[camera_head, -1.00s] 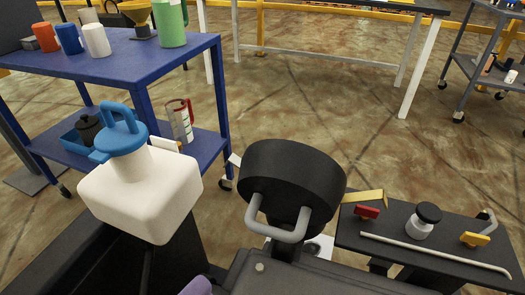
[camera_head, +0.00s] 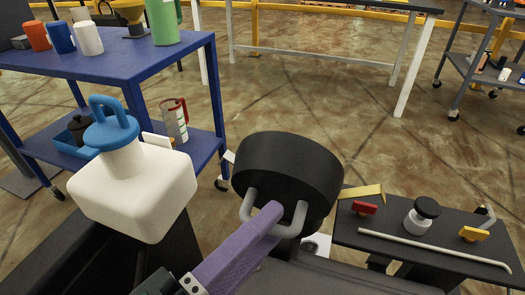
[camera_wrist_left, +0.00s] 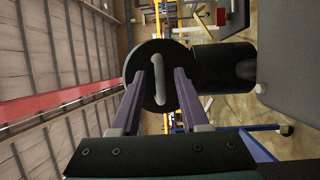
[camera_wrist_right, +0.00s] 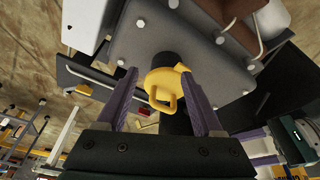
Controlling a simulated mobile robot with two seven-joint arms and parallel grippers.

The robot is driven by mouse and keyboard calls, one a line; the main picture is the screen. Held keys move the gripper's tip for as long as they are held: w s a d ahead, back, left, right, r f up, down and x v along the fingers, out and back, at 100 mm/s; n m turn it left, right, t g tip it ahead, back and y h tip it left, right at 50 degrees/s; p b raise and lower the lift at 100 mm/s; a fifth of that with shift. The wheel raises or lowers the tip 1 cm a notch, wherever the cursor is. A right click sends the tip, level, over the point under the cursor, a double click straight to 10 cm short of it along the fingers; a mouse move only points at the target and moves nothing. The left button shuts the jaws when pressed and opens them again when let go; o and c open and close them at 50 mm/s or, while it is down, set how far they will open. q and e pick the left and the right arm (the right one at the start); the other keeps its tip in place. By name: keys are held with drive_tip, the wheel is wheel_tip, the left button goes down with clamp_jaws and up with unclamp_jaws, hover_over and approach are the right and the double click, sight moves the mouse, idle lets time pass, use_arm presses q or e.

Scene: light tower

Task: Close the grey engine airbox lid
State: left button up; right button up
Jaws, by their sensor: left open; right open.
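The airbox shows as a dark round drum (camera_head: 290,170) in the middle of the head view, with a grey loop handle (camera_head: 248,205) on its near side. In the left wrist view the dark round lid face (camera_wrist_left: 135,92) carries this grey handle (camera_wrist_left: 157,85). My left gripper (camera_head: 268,212) reaches up to the handle from below. In the left wrist view its purple fingers (camera_wrist_left: 159,78) are open, one on each side of the handle; contact cannot be told. My right gripper (camera_wrist_right: 157,76) is open around a yellow looped cap (camera_wrist_right: 163,90), seen only in the right wrist view.
A white tank (camera_head: 140,190) with a blue cap (camera_head: 111,130) stands left of the drum. A blue cart (camera_head: 135,75) is behind it. A dark shelf (camera_head: 440,235) at right holds a small jar (camera_head: 421,218) and a pale rod (camera_head: 435,250). Open floor lies beyond.

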use_arm(q)
clamp_jaws()
idle(1.4)
